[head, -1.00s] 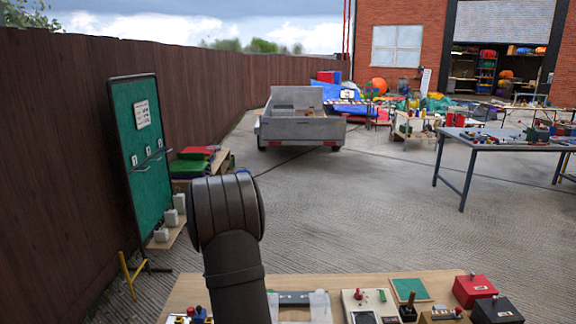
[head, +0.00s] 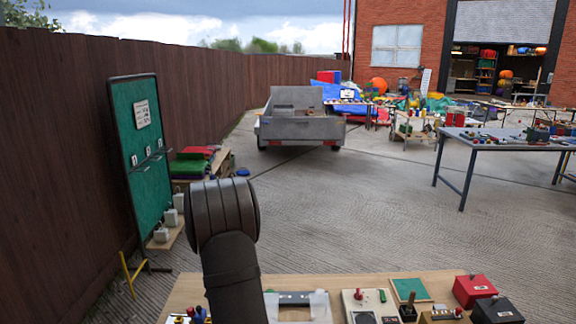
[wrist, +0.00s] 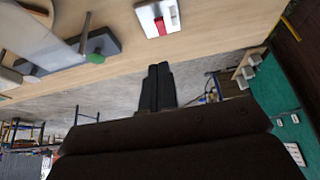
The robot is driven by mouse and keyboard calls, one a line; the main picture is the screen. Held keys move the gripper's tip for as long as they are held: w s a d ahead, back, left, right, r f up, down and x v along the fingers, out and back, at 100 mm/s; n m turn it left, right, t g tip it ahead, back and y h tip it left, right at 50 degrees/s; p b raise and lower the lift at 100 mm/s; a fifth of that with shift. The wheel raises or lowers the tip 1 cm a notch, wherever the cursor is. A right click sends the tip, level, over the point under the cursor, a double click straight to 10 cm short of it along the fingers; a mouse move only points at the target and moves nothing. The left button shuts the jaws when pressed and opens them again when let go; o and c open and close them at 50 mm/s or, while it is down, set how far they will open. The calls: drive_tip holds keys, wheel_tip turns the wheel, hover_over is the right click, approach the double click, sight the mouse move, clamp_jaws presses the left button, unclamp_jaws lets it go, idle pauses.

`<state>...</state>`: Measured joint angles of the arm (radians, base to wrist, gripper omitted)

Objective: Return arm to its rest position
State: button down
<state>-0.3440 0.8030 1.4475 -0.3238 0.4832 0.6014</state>
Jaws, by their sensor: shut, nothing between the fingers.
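My arm rises from the bottom of the head view, with its dark rounded joint left of centre, in front of the yard. My gripper is out of sight in the head view. In the wrist view my gripper (wrist: 158,88) shows as two dark fingers pressed together, with nothing between them. Its tips point toward the edge of the wooden bench top (wrist: 215,50), with the concrete ground behind them. I cannot tell the exact gap between fingertips and bench.
The bench (head: 350,285) carries a red box (head: 473,290), a dark box (head: 497,311), a green pad (head: 410,289) and a switch panel (head: 370,303). A green board (head: 143,160) stands at left by the fence (head: 60,130). A grey trailer (head: 300,127) stands beyond open concrete.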

drive_tip(key=v, duration=0.5)
drive_tip(key=s+d+f+m+g+y, duration=0.1)
drive_tip(key=s+d+f+g+y, duration=0.1)
drive_tip(key=s+y, duration=0.5)
drive_tip(key=shift+d+f+m+g+y, duration=0.35)
drive_tip(key=shift+f+g+y, duration=0.45)
drive_tip(key=shift+f+y, duration=0.55)
drive_tip(key=shift+r, duration=0.2)
drive_tip(key=shift+a, duration=0.1)
